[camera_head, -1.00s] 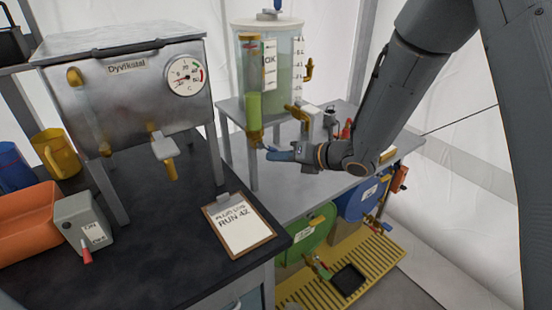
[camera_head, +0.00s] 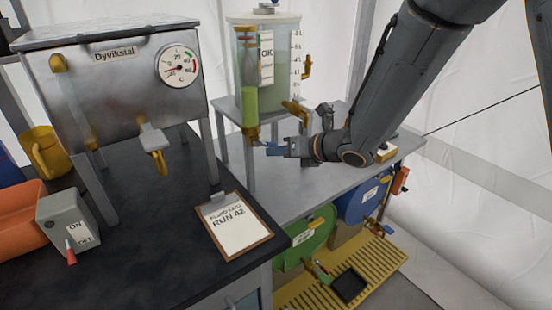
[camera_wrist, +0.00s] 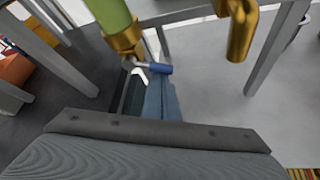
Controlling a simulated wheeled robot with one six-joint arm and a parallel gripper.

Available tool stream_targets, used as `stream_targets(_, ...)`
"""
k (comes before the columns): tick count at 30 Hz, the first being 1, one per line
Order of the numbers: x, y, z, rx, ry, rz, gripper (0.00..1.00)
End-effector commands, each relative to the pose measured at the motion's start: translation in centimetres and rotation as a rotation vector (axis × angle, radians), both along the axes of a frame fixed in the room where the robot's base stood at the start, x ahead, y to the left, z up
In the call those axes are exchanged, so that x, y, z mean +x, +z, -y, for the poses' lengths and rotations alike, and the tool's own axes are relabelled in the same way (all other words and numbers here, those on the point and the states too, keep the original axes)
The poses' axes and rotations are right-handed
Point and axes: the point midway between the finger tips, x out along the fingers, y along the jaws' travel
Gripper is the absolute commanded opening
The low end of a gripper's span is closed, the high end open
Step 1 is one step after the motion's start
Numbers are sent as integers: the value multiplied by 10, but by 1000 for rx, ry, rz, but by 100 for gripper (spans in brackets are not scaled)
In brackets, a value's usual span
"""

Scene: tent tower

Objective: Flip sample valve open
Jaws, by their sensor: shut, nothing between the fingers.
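The sample valve (camera_head: 251,133) is a brass fitting under the upright tube of green liquid on the tank's left side. In the wrist view the brass valve body (camera_wrist: 127,42) is at top centre, with a short blue lever (camera_wrist: 154,68) pointing to the right from it. My gripper (camera_head: 272,149) is shut and empty, its tips just right of and below the valve. In the wrist view my fingertips (camera_wrist: 150,80) lie right under the blue lever, overlapping it in the picture. I cannot tell whether they touch. In the head view the lever is hard to separate from my fingers.
A bent brass spout (camera_wrist: 240,30) sits close to the right of the valve. The tank (camera_head: 285,70) stands on a small metal stand (camera_head: 228,105). A metal heater box (camera_head: 120,75) with a dial and a clipboard (camera_head: 235,228) are to the left.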

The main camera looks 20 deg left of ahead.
Motion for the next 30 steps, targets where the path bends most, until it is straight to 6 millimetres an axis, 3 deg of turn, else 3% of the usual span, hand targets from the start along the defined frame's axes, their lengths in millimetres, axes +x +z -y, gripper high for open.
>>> stream_targets(7,5,6,2,-110,-1,144,0)
stream_targets(30,6,21,4,-105,0,134,0)
